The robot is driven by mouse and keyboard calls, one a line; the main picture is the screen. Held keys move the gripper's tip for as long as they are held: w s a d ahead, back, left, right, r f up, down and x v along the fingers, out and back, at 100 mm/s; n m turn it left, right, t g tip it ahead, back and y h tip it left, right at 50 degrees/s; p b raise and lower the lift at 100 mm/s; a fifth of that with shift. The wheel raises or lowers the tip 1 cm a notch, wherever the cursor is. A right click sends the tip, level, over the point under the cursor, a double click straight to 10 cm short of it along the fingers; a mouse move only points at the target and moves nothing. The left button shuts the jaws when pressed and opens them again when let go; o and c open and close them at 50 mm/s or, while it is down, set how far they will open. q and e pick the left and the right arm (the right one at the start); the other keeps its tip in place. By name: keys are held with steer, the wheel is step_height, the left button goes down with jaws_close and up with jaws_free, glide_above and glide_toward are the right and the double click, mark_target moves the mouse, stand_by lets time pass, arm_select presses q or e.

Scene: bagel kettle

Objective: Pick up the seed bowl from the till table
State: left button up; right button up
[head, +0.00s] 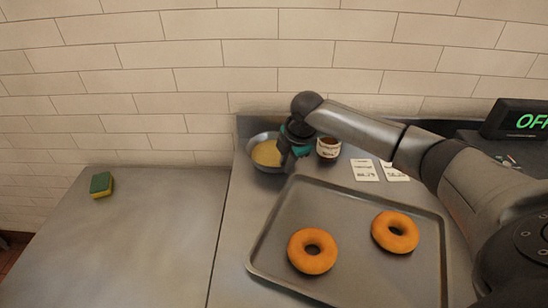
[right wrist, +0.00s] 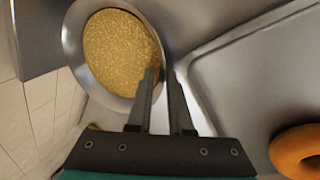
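The seed bowl (head: 266,153), a round metal bowl of pale yellow seeds, stands at the back left of the till table (head: 232,215), near the wall. My right gripper (head: 287,160) points down at the bowl's right edge and hides part of it. In the right wrist view the bowl (right wrist: 72,50) fills the upper left. There the right gripper's fingers (right wrist: 163,80) have a narrow gap between them. One finger overlaps the seeds and the other lies outside the rim. I cannot tell whether they press on the rim. My left gripper is not in view.
A tray (head: 268,228) with two bagels (head: 312,251) lies in front of the bowl. A labelled jar (head: 328,149) stands right of my gripper, with price cards (head: 364,170) beyond it. A sponge (head: 101,185) lies on the left counter (head: 150,240), which is otherwise clear.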

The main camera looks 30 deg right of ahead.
jaws_close()
stand_by(1.2)
steer(key=shift+w+r, duration=0.1)
steer(key=shift+r, duration=0.05)
